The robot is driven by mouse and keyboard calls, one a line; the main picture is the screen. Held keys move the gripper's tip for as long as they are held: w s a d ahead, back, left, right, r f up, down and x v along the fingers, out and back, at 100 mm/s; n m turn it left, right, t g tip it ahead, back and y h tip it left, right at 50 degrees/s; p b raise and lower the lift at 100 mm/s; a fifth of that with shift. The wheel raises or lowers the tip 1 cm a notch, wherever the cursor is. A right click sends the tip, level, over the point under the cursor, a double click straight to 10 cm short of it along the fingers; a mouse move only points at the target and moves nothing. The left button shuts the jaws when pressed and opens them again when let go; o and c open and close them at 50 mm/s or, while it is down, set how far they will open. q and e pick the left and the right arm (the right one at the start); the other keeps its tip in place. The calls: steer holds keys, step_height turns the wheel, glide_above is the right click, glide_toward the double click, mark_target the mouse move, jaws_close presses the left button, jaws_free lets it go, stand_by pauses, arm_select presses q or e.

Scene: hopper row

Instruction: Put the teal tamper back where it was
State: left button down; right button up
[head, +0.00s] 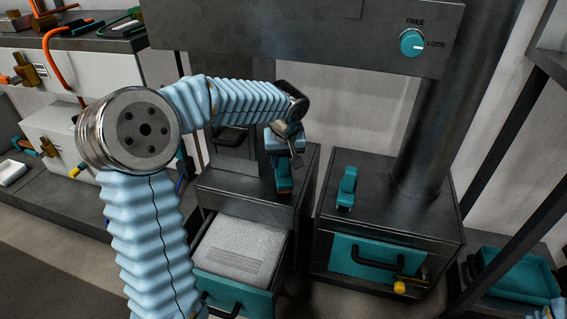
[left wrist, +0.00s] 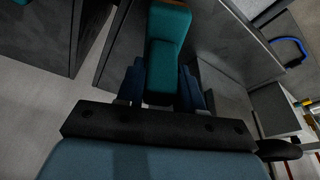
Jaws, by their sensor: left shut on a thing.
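A teal tamper (head: 283,183) hangs from my left gripper (head: 284,160), beside the right part of the left cabinet's dark top. I cannot tell whether it touches that top. In the left wrist view the teal block of the tamper (left wrist: 167,60) sits between the two dark blue fingers of the left gripper (left wrist: 163,90), which are shut on it. A second teal object (head: 347,188) stands upright on the right cabinet's top (head: 400,190), apart from the gripper. My right gripper is not in view; only a bit of blue sleeve shows at the lower right corner.
Below the left cabinet top, a teal-fronted drawer (head: 236,296) stands open with pale grainy material inside. The right cabinet's teal drawer (head: 345,256) is shut. A teal FREE/LOCK knob (head: 412,43) is on the overhead beam. A teal tray (head: 515,280) lies at the lower right.

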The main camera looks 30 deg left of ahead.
arm_select(q)
steer(key=shift+f, duration=0.3)
steer(key=shift+f, duration=0.1)
steer(key=shift+f, duration=0.15)
steer(key=c, duration=0.7)
jaws_free()
